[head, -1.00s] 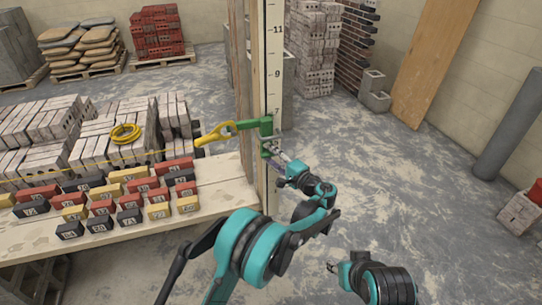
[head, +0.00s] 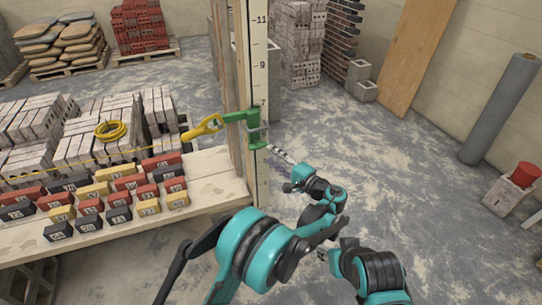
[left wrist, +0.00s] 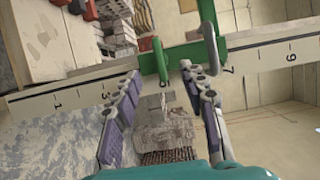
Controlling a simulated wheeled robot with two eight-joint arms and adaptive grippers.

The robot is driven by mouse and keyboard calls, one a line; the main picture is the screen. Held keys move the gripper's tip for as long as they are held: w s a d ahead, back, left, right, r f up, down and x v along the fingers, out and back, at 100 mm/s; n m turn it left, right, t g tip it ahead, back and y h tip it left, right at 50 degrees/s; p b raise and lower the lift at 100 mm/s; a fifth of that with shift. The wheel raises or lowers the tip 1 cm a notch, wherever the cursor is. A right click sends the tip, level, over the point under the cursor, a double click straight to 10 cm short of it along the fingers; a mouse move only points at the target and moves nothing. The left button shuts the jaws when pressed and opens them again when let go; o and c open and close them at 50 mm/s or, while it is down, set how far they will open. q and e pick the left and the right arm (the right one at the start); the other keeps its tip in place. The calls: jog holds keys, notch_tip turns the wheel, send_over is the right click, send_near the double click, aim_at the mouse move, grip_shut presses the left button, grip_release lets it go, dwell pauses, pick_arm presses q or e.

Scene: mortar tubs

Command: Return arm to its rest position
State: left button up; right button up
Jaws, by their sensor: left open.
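My left gripper (head: 274,149) is open and empty, just right of the measuring post (head: 259,75). In the left wrist view, its two fingers (left wrist: 160,82) are spread apart with nothing held between them. The clamp also shows in the left wrist view (left wrist: 209,36), beyond the fingertips. My right gripper (head: 323,256) is small and low in the head view; its jaw state is unclear.
Brick stacks (head: 298,45) stand behind. A grey roll (head: 500,110) and red bucket (head: 525,174) stand at right. The floor (head: 410,170) between is open.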

pick_arm(q)
jog(key=s+a+r+n+g+h, duration=0.25)
jog(key=s+a, duration=0.35)
jog(key=a, duration=0.4)
jog(key=s+a+r+n+g+h, duration=0.1)
jog(key=s+a+g+h, duration=0.3)
jog(key=a, duration=0.6)
jog(key=s+a+f+n+h, duration=0.1)
jog(key=s+f+n+h, duration=0.1)
jog(key=s, duration=1)
jog(key=s+a+f+n+h, duration=0.1)
jog(key=s+f+n+h, duration=0.2)
jog(key=s, duration=0.8)
jog(key=shift+s+a+f+n, duration=0.25)
jog(key=shift+s+a+n, duration=0.1)
jog(key=shift+n, duration=0.4)
